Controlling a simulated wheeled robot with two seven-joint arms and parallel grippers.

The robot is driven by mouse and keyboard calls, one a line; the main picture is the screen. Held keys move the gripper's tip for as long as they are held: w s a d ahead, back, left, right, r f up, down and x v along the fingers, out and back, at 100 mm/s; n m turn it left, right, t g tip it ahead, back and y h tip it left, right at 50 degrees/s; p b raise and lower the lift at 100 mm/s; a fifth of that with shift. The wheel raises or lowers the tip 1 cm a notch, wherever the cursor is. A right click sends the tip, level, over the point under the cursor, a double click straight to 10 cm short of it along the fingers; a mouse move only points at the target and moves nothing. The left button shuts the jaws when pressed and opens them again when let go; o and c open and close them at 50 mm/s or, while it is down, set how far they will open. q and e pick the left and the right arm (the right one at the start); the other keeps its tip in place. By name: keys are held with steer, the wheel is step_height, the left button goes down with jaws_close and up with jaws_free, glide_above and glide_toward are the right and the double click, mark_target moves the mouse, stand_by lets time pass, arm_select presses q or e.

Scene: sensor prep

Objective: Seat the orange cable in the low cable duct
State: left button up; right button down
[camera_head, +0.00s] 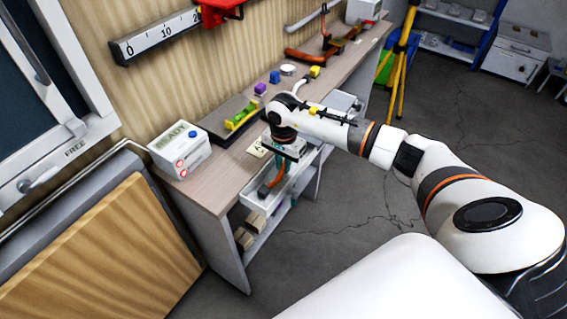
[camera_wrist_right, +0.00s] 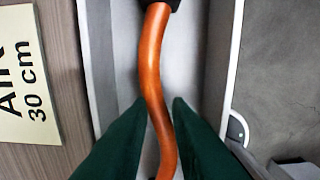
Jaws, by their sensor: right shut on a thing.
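A black piece shows at the cable's top end. My right gripper (camera_wrist_right: 160,108) has its dark green fingers shut on the cable, inside the drawer. I cannot tell for certain which thing is the low cable duct. My left gripper is not in view.
A label reading "AIR 30 cm" (camera_wrist_right: 22,75) lies on the bench beside the drawer. The bench (camera_head: 210,190) holds a white READY box (camera_head: 180,150), a green level (camera_head: 241,118) and small coloured blocks. A yellow tripod (camera_head: 402,50) stands beyond. Open floor lies right of the bench.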

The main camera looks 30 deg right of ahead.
steer(key=shift+f+b, duration=0.6)
steer(key=shift+b, duration=0.05)
stand_by(0.8)
steer(key=c, duration=1.3)
jaws_free()
steer(key=shift+o, duration=0.8)
steer(key=shift+o, duration=1.1)
steer(key=shift+r, duration=0.1)
